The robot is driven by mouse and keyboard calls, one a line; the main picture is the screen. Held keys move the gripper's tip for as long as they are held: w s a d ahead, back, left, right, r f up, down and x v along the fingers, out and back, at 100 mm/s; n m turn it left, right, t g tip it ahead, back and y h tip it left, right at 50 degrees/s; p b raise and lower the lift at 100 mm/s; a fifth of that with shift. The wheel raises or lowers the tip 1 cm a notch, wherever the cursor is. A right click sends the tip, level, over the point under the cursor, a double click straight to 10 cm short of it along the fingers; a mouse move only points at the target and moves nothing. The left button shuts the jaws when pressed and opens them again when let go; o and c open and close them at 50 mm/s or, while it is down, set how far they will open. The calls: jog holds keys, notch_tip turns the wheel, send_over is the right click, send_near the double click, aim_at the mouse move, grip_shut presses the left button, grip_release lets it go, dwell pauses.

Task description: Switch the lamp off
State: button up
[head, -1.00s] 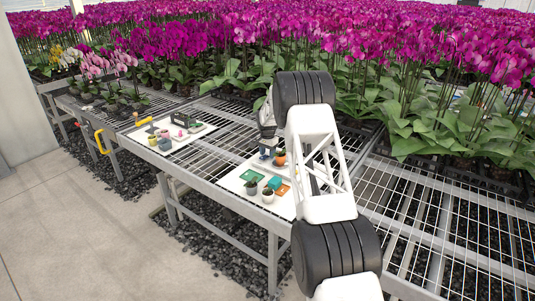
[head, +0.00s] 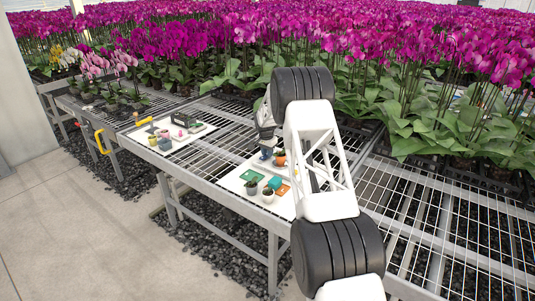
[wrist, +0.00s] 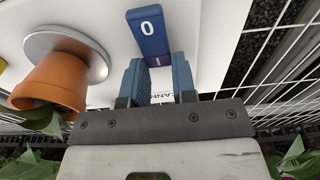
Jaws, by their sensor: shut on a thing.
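A blue rocker-like switch (wrist: 150,32) marked "0" and "I" lies on a white board at the top of the wrist view. The "0" is at its far end and the "I" at its near end. My gripper (wrist: 159,68) has its two blue fingers at either side of the near end and is shut on it. How deep the fingers reach around it is hard to see. In the head view my gripper (head: 265,150) is low over the white board, small and partly behind my arm. I cannot make out a lamp or whether one is lit.
An orange pot (wrist: 55,82) with a plant stands on a grey disc (wrist: 88,48), left of my fingers. Other small pots and a green piece (head: 251,175) share the board. A second board (head: 170,148) lies further left. Orchids (head: 430,60) crowd the back.

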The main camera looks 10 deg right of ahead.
aim_at(263, 158)
jog(key=shift+s+a+r+t+h, duration=0.15)
jog(key=shift+r+t+h, duration=0.1)
jog(key=shift+t+h, duration=0.5)
jog(key=shift+s+a+r+t+h, duration=0.1)
jog(key=shift+r+t+h, duration=0.1)
jog(key=shift+t+h, duration=0.5)
jog(key=o, duration=0.9)
jog(key=shift+r, duration=0.1)
jog(key=shift+v, duration=3.85)
